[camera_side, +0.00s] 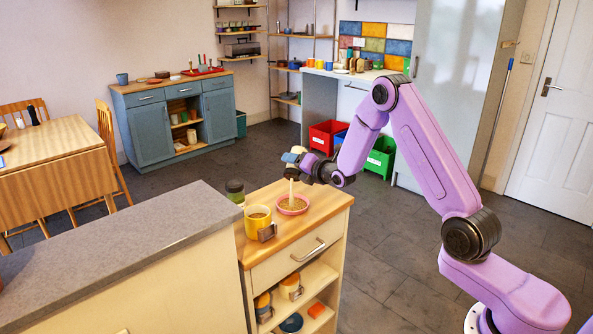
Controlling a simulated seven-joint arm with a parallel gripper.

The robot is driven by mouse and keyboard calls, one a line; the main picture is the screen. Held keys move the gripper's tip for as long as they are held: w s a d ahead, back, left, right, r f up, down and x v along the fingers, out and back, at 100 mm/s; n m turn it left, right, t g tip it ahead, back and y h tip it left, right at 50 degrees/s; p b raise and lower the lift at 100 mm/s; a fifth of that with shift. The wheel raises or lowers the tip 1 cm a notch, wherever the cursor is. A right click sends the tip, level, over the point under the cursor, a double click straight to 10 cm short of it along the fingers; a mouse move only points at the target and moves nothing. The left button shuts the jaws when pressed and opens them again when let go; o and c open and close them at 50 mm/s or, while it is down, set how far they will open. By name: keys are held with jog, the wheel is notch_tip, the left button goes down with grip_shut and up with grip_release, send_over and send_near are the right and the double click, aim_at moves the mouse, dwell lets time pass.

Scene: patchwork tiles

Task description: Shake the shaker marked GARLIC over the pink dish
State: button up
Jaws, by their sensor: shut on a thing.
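The pink dish (279,207) stands on the wooden top of the small cabinet and holds a brownish, grainy filling. My gripper (299,165) is above the dish, shut on a small shaker (290,157) with pale and dark parts. The shaker is clear of the dish and appears tilted. Its marking cannot be read from here, and my fingers hide part of it. A pale, narrow vertical streak runs from under the shaker down to the dish, like falling powder.
A yellow mug (258,219) stands left of the dish, with a small dark-framed item (267,233) in front. A dark-lidded jar (235,190) stands behind the mug. A grey counter (110,250) rises at left. Shelves below hold several jars.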

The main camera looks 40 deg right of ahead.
jog(key=shift+f, duration=1.4)
dwell(0.6)
jog(key=shift+r+m+g+y, duration=0.3)
jog(key=shift+m+g, duration=0.2)
jog(key=m+g+y, duration=0.1)
jog(key=r+m+g+y, duration=0.1)
jog(key=m, duration=0.1)
jog(key=shift+g, duration=0.3)
jog(key=shift+f, duration=0.1)
jog(key=shift+w+d+f, duration=0.1)
jog(key=shift+d+f, duration=0.2)
jog(key=shift+f, duration=0.25)
jog(key=shift+r, duration=0.1)
jog(key=shift+a+r+m+g+y, duration=0.15)
jog(key=shift+r+m+g+y, duration=0.3)
jog(key=shift+m+g+y, duration=0.3)
jog(key=shift+a+r+m+g+y, duration=0.1)
jog(key=shift+r+m+g+y, duration=0.45)
jog(key=shift+y, duration=0.4)
